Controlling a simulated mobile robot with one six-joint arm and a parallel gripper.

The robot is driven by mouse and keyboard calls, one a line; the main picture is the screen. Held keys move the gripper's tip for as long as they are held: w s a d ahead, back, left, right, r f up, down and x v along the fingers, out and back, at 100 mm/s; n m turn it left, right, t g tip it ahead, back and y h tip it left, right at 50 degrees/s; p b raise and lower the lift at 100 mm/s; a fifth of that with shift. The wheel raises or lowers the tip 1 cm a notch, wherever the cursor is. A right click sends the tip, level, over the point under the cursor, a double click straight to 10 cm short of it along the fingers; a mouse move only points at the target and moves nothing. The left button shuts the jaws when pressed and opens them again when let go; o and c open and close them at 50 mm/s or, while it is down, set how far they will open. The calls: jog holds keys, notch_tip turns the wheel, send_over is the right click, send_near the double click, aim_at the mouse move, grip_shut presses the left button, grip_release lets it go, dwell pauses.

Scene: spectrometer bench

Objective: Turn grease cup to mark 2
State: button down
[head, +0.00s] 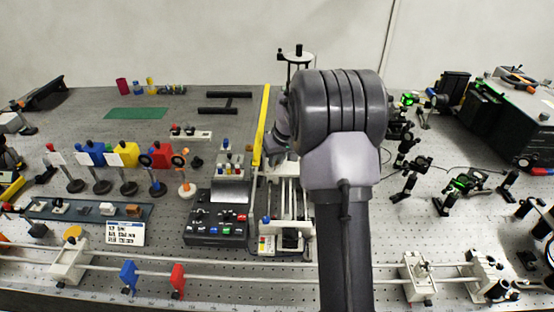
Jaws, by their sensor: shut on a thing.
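My arm fills the centre of the head view and hides much of what lies behind it. Part of my gripper (272,154) shows at the left side of the arm, low over the back end of a white-railed slide unit (285,205). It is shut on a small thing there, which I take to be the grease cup. The cup is too hidden to make out, and so are its marks and how far it is turned.
A yellow bar (262,125) stands close left of my gripper. A dark control box (217,217) and several coloured filter holders (122,155) are further left. A stand with a round top (297,55) rises behind. Optics mounts (465,185) fill the right. A long rail (220,279) crosses the front.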

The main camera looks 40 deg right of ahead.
jog(key=shift+m, duration=0.3)
jog(key=c, duration=1.3)
grip_release()
jog(key=shift+c, duration=0.2)
jog(key=shift+r, duration=0.15)
jog(key=s+a+p, duration=0.1)
jog(key=s+a, duration=0.1)
jog(key=s, duration=1)
jog(key=shift+s+a+r, duration=0.15)
jog(key=shift+a+r, duration=0.2)
jog(key=shift+r, duration=0.05)
